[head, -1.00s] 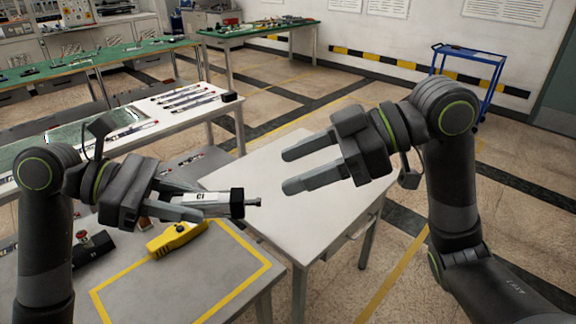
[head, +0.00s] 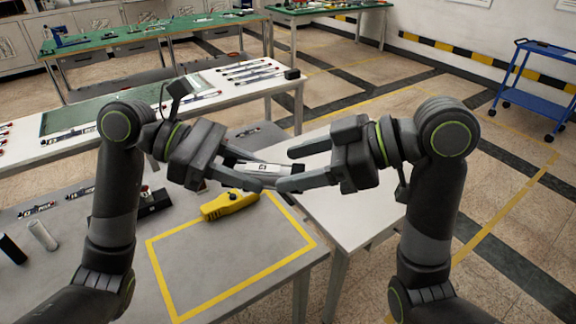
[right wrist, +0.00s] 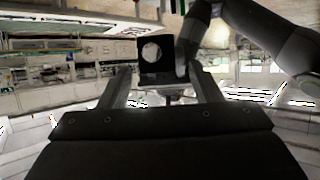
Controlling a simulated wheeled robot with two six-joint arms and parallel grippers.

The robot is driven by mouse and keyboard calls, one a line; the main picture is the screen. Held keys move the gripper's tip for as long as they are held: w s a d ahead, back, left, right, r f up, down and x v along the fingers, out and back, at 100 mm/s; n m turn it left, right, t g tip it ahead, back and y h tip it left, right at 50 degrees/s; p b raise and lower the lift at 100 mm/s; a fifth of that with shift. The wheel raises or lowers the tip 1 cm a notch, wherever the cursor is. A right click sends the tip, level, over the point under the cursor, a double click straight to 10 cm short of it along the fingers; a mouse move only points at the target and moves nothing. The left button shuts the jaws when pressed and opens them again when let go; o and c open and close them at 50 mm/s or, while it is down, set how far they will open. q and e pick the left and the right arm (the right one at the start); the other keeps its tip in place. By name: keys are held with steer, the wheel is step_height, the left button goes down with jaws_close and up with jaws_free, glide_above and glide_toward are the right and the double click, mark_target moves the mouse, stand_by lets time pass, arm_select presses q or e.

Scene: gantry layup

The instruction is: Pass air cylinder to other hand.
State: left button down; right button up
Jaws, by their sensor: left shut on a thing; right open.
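The air cylinder (head: 268,168), a light body with a dark label, is held level above the gap between the tables. My left gripper (head: 255,172) is shut on it. My right gripper (head: 287,168) is open, its fingers pointing left at the cylinder's free end. In the right wrist view, the cylinder's square black end (right wrist: 153,72) with a pale round face shows between the open fingers of my right gripper (right wrist: 160,72). I cannot tell whether it touches them. The fingers partly hide the cylinder in the head view.
A white table (head: 345,215) is below my right gripper. Another white table (head: 285,83) with several cylinders stands behind. A blue cart (head: 535,95) is at the far right.

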steer(key=shift+x, duration=1.1)
steer(key=shift+c, duration=0.5)
steer(key=c, duration=1)
arm_select(q)
steer(key=c, duration=1)
jaws_free()
arm_select(e)
jaws_close()
arm_select(q)
steer(key=shift+o, duration=0.2)
steer(key=v, duration=1.2)
